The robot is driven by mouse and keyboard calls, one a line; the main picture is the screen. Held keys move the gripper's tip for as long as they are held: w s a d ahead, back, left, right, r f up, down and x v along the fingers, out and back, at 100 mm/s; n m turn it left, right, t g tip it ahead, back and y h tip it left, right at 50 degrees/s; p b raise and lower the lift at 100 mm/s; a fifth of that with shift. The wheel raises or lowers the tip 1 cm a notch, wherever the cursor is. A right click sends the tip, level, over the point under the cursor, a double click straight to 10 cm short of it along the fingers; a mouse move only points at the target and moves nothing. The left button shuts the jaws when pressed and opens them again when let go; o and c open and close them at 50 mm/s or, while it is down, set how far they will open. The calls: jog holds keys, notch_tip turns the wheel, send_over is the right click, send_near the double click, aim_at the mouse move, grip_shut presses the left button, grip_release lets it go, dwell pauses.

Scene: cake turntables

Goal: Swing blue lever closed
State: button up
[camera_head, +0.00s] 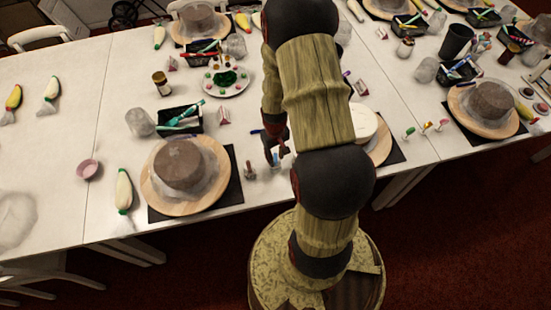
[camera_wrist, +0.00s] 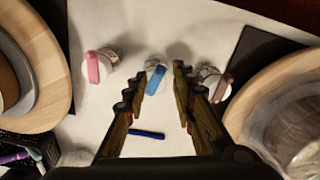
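The blue lever (camera_wrist: 156,78) sits on a small white-topped container in the wrist view, standing on the white table between a pink-levered one (camera_wrist: 94,68) and a brown-levered one (camera_wrist: 216,88). My gripper (camera_wrist: 161,72) is open, with its fingertips on either side of the blue lever; I cannot tell whether either finger touches it. In the head view my gripper (camera_head: 277,150) points down near the table's front edge. The blue lever is small there, just below the fingers (camera_head: 276,158). The brown-levered container (camera_head: 250,171) stands to its left, and the pink one is hidden by my arm.
A wooden turntable with a brown cake (camera_head: 184,165) stands left on a black mat. A turntable with a white cake (camera_head: 362,123) is partly behind my arm. A thin blue stick (camera_wrist: 146,134) lies on the table.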

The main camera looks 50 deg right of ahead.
notch_tip(320, 180, up, 10)
dwell(0.4)
jog(key=shift+a, duration=0.1)
jog(key=s+a+r+n+t+b, duration=0.1)
jog(key=s+a+r+b, duration=0.3)
jog(key=a+r, duration=0.6)
jog(key=s+a+r+n+t+b, duration=0.2)
jog(key=s+a+r+t+b, duration=0.2)
jog(key=a+r, duration=0.7)
jog(key=shift+a+r+t+b, duration=0.15)
jog(key=shift+a+t+b, duration=0.15)
jog(key=shift+a+b, duration=0.45)
